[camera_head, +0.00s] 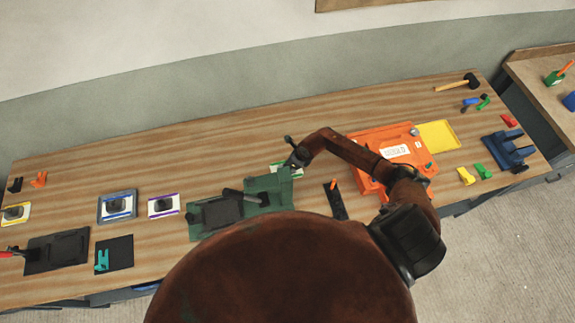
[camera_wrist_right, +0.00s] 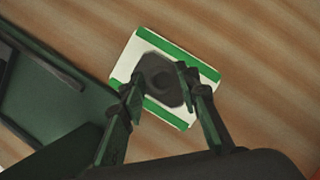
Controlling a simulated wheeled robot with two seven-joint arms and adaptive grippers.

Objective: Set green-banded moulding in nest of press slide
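The moulding (camera_wrist_right: 160,78) is a dark grey block on a white card with green bands (camera_wrist_right: 152,42). In the head view the card shows only as a sliver (camera_head: 297,172), just behind the green press (camera_head: 270,187). My right gripper (camera_wrist_right: 160,82) is open above the card, with one finger on each side of the moulding. I cannot tell whether the fingers touch it. The press has a dark plate (camera_head: 221,213) and a dark lever-like part on top. I cannot make out its nest. My left gripper is not in view.
An orange case (camera_head: 369,148) stands right of my right gripper, and a narrow black strip (camera_head: 335,203) lies between. Cards with purple (camera_head: 163,206) and blue (camera_head: 117,206) bands lie to the left. The table behind the press is clear.

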